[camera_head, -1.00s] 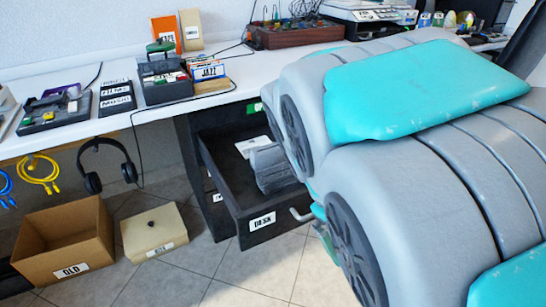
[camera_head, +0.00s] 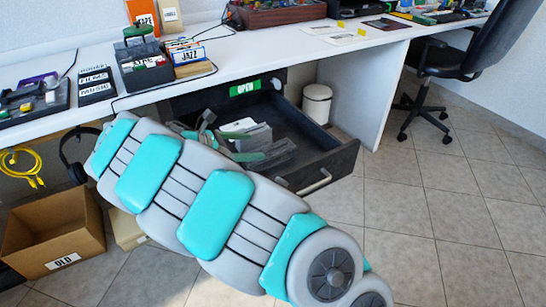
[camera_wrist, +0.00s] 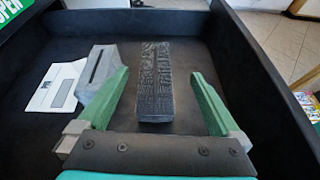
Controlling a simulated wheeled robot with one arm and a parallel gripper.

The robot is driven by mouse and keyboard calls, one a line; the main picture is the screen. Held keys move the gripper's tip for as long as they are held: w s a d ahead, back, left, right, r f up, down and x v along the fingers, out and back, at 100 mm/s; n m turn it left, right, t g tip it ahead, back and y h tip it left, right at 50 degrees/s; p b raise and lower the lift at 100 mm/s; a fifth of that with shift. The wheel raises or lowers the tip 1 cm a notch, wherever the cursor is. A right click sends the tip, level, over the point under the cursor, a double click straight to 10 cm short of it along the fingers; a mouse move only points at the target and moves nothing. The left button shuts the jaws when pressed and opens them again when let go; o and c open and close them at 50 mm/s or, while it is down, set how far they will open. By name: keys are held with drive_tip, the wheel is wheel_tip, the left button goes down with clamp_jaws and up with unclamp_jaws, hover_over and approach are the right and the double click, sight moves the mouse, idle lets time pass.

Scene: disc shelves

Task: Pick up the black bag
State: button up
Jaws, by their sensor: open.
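A black, wrinkled, glossy oblong item (camera_wrist: 155,82), which looks like the black bag, lies on the floor of the open dark drawer (camera_wrist: 262,88). In the wrist view it sits between the two green fingers of my gripper (camera_wrist: 158,80), with clear space on both sides. My gripper is open and empty, and its palm hides nothing of the item's upper part. In the head view my gripper (camera_head: 252,146) is over or inside the drawer (camera_head: 318,165). I cannot clearly make out the bag there.
A grey slotted block (camera_wrist: 97,72) is beside the left finger, and a white paper (camera_wrist: 56,86) lies left of it in the drawer. Drawer walls surround the gripper. The white desk (camera_head: 215,82) is above and behind. A cardboard box (camera_head: 58,240) stands on the floor.

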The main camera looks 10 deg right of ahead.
sight(271, 150)
drive_tip(key=shift+w+a+f+n, duration=0.15)
drive_tip(key=shift+w+f+n, duration=0.1)
drive_tip(key=shift+f, duration=0.15)
drive_tip(key=shift+w+a+f+n, duration=0.15)
drive_tip(key=shift+f+n, duration=0.1)
drive_tip(key=shift+f, duration=0.15)
drive_tip(key=shift+d+f, duration=0.15)
drive_tip(key=shift+d, duration=0.05)
drive_tip(key=x, duration=0.7)
drive_tip(key=shift+d+f, duration=0.1)
drive_tip(key=shift+d, duration=0.1)
